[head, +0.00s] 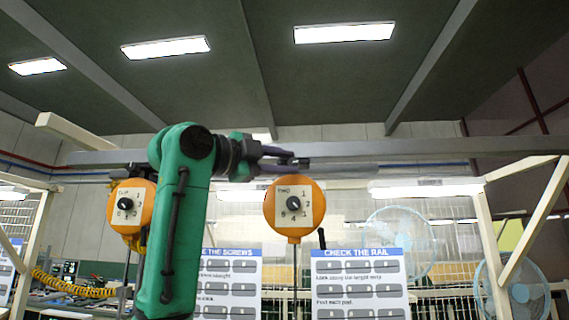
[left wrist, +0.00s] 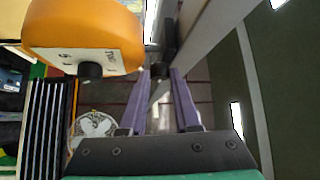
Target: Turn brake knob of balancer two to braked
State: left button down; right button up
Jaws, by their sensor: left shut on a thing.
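An orange round balancer (head: 317,205) hangs right of centre in the head view; its small label looks like "Two". A black knob (head: 293,203) sits on its pale dial plate (head: 281,217); its exact pointing is too small to tell. The balancer (left wrist: 85,22) and its knob (left wrist: 90,70) also show at upper left in the left wrist view. My left gripper (head: 293,160) is just above this balancer, not on the knob. Its purple fingers (left wrist: 160,75) are closed on a dark part (left wrist: 159,70), seemingly the balancer's hanger. My right gripper is not in view.
Another orange balancer (head: 145,198) with a black knob (head: 126,204) hangs at left, partly behind my green arm. A grey overhead rail (head: 420,149) runs across. Instruction boards (head: 360,272) and fans (head: 525,292) stand behind and below.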

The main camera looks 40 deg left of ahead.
pick_arm(q)
jog(key=shift+m+g, duration=0.3)
jog(key=shift+m, duration=0.1)
jog(key=c, duration=0.6)
grip_release()
jog(key=s+b, duration=0.1)
jog(key=s, duration=0.3)
jog(key=s+a+b, duration=0.1)
jog(key=s, duration=0.4)
jog(key=s+f+b, duration=0.1)
jog(key=s, duration=0.4)
jog(key=shift+a+f, duration=0.1)
jog(key=shift+a, duration=0.25)
jog(key=shift+s, duration=0.15)
